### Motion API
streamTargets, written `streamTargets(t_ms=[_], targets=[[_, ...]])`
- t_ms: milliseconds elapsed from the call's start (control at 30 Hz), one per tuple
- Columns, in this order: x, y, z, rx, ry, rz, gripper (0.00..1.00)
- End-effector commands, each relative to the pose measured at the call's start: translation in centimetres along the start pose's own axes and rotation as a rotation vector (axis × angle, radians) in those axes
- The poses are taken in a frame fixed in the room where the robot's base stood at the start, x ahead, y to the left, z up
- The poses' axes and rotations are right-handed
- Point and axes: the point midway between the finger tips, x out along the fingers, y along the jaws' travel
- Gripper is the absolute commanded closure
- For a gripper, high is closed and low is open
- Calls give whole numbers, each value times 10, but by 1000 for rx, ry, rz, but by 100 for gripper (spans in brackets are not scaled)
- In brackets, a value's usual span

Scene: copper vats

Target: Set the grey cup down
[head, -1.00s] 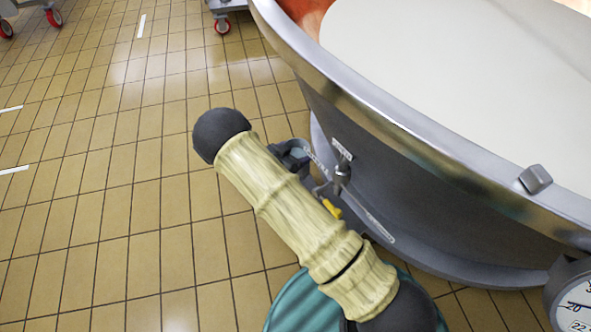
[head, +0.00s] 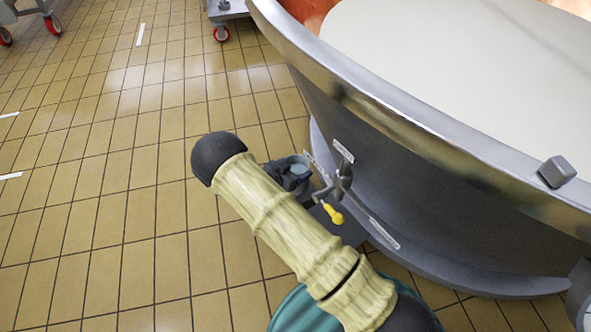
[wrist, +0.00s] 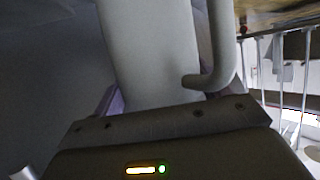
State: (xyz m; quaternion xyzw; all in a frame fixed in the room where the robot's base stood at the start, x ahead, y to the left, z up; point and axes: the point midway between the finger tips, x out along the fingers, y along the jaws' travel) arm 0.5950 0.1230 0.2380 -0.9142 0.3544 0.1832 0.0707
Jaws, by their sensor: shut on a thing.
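The grey cup (wrist: 150,50) fills the middle of the wrist view, with its curved handle (wrist: 218,60) on the right side. My gripper (wrist: 170,98) is shut on the cup, one finger on each side. In the head view my gripper (head: 285,180) is small and dark beyond my arm, partly hidden by it, close to the vat's outlet valve. A little of the cup (head: 299,168) shows there as a grey-blue round shape. I cannot tell what lies directly beneath the cup.
A large steel vat (head: 420,190) with pale contents fills the right. A valve with a yellow handle (head: 333,214) sticks out from its side, near my gripper. The tiled floor (head: 110,170) at left is open. Wheeled carts (head: 222,33) stand at the back.

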Motion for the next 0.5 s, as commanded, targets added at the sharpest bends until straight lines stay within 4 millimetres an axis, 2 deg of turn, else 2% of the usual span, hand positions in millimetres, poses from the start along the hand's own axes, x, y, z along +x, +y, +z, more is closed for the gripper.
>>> streamTargets(t_ms=[233, 267, 333, 500], targets=[[1, 0, 1, 1, 2, 0, 94], [0, 0, 2, 0, 0, 0, 19], [1, 0, 2, 0, 0, 0, 5], [1, 0, 2, 0, 0, 1, 3]])
